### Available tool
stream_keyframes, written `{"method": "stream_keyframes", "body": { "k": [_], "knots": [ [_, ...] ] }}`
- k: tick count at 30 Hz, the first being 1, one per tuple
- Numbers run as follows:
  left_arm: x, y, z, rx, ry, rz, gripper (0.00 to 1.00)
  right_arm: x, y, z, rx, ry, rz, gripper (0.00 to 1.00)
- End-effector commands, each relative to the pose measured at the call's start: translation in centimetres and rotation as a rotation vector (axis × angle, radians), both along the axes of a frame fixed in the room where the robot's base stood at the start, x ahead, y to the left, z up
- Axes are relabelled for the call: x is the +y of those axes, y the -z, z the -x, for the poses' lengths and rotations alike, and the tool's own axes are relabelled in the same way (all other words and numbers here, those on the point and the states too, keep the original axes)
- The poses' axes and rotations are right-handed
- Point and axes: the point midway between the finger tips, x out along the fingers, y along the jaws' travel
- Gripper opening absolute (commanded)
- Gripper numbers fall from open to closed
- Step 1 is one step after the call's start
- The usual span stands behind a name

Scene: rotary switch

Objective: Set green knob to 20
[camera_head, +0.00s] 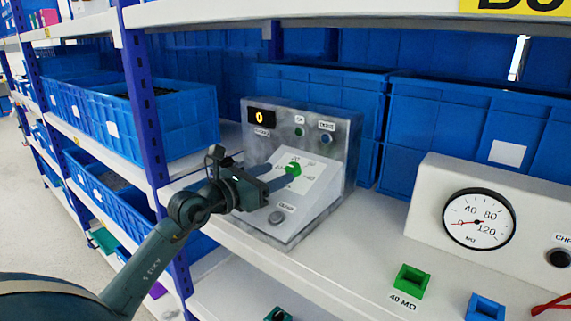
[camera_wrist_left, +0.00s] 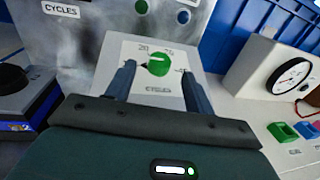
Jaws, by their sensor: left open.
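The green knob (camera_head: 293,168) sits on the sloped white dial plate of a grey metal control box (camera_head: 349,135). In the left wrist view the knob (camera_wrist_left: 158,64) has a marked dial around it, with a 20 at its upper left and CYCLES printed below. The box's display (camera_head: 260,116) reads 0. My left gripper (camera_head: 279,173) is open, its fingers pointing at the dial. In the left wrist view its fingertips (camera_wrist_left: 156,68) stand on either side of the knob, with visible gaps. My right gripper is out of view.
A grey button (camera_head: 277,217) is low on the box. A white gauge box (camera_head: 432,190) stands to the right, with green (camera_head: 411,279) and blue (camera_head: 485,307) blocks in front. Blue bins (camera_head: 460,130) fill the back. A blue post (camera_head: 147,110) rises left of the box.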

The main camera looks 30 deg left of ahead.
Motion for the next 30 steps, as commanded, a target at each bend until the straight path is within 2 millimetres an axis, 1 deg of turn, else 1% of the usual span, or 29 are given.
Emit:
{"method": "stream_keyframes", "body": {
  "k": [1, 3, 7, 12, 19, 30],
  "knots": [
    [-0.2, -0.3, -1.0, -0.002, -0.001, 0.003, 0.53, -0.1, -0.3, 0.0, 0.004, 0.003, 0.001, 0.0],
    [-0.5, -0.2, -2.0, -0.001, 0.0, 0.002, 0.53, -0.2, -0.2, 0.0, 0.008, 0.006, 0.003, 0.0],
    [-0.7, -0.1, -3.3, -0.001, 0.0, 0.0, 0.53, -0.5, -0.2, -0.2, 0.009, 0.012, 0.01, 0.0],
    [-0.9, 0.0, -4.0, 0.0, 0.0, 0.0, 0.53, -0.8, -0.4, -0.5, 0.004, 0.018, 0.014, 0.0],
    [-1.0, 0.1, -4.0, 0.0, 0.0, 0.0, 0.53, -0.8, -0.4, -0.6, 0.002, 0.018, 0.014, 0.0],
    [-1.0, 0.1, -3.9, 0.0, 0.001, 0.001, 0.23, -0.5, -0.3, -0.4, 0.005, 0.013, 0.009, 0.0]
  ]
}}
